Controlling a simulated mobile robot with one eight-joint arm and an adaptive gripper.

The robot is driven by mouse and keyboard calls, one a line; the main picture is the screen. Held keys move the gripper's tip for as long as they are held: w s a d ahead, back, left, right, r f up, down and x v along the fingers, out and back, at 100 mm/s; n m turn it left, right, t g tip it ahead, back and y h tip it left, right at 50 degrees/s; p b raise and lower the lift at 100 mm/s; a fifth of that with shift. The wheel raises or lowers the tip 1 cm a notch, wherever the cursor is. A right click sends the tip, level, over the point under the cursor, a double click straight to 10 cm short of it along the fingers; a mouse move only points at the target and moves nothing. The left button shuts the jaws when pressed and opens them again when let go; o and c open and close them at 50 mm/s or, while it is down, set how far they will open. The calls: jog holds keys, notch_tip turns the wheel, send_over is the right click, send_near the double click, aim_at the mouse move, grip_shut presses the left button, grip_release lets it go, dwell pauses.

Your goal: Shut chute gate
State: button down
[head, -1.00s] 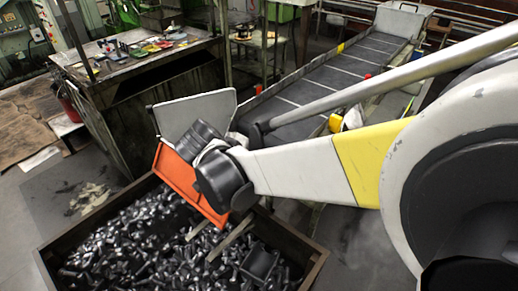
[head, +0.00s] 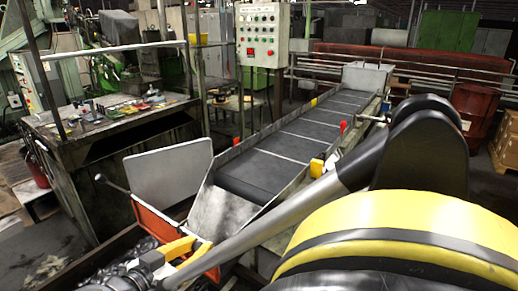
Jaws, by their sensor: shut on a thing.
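The chute gate, an orange panel (head: 151,222), sits tilted at the low end of the chute (head: 222,207), below an upright grey plate (head: 168,176). A thin lever with a dark knob (head: 100,178) sticks out left of that plate. Yellow-orange pieces (head: 181,247) show against the gate's lower part. My gripper (head: 160,262) is low in the head view at these pieces, shut on what appears to be the gate. Its fingertips are small and partly hidden, so the exact hold is unclear. My arm covers the lower right.
A long dark conveyor (head: 305,137) rises from the chute to the back right. A control box (head: 263,35) stands behind it. A cluttered workbench (head: 110,115) is at left. A bin of dark bolts lies under the gate, mostly cut off. Floor shows at lower left.

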jog(key=shift+s+f, duration=0.1)
jog(key=shift+f, duration=0.1)
jog(key=c, duration=1.2)
grip_release()
jog(key=shift+r, duration=0.1)
jog(key=v, duration=1.2)
jog(key=shift+a, duration=0.1)
